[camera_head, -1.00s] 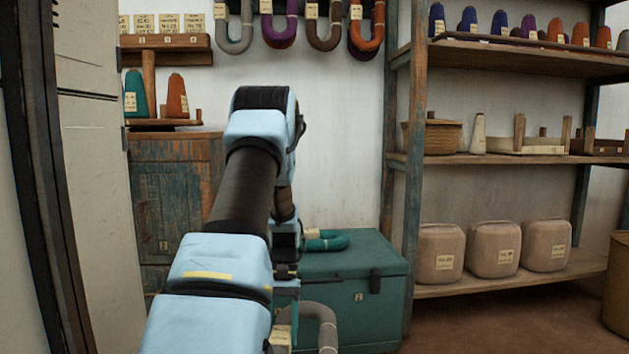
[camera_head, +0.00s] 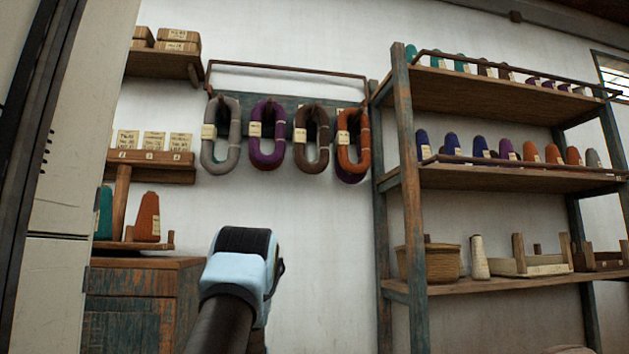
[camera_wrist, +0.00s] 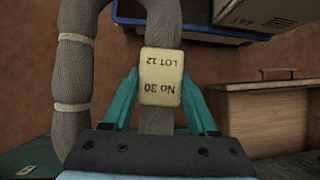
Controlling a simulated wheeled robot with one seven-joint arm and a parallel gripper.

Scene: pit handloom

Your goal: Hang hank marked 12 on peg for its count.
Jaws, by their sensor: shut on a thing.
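In the wrist view my gripper (camera_wrist: 160,102) is shut on a grey-brown hank (camera_wrist: 76,92), with its teal fingers either side of one strand. The hank's cream tag (camera_wrist: 161,77) sits between the fingers and reads, upside down, "No 30" and "LOT 12". In the head view a peg rail (camera_head: 285,100) on the wall carries a grey hank (camera_head: 208,158), a purple hank (camera_head: 279,140), a brown hank (camera_head: 324,140) and an orange hank (camera_head: 342,150), with another purple one behind the orange. Their tags are too small to read. My gripper is out of the head view.
A tall shelf rack (camera_head: 408,200) with cones stands right of the rail. A small wall shelf (camera_head: 160,172) with cards and a cabinet (camera_head: 150,300) with cones are at left. A thin bar (camera_head: 290,69) runs above the rail. The white wall below the rail is clear.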

